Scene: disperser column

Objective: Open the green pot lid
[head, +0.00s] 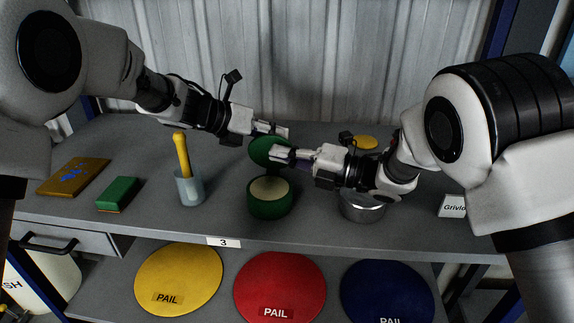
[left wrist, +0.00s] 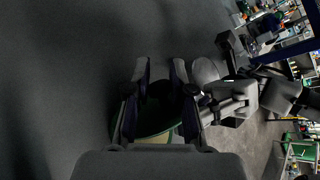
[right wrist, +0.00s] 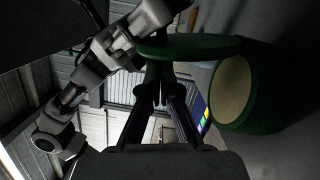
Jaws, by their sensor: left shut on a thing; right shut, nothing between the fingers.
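The green pot (head: 270,203) stands upright on the grey bench, its pale round top uncovered; it also shows in the right wrist view (right wrist: 262,100). The green lid (head: 262,152) is off the pot, tilted behind and above it; it shows as a flat green disc in the right wrist view (right wrist: 190,47). My left gripper (head: 284,131) is shut on the lid, apparently at its upper side; the grip itself is partly hidden. My right gripper (head: 276,154) is shut and empty in front of the lid, its fingertips close to it; contact is unclear.
A clear cup with a yellow-handled tool (head: 183,160), a green block (head: 118,193) and a brown board (head: 74,177) stand left. A metal dish (head: 362,208) is under my right arm, a yellow disc (head: 367,142) behind. Pail lids lie on the lower shelf.

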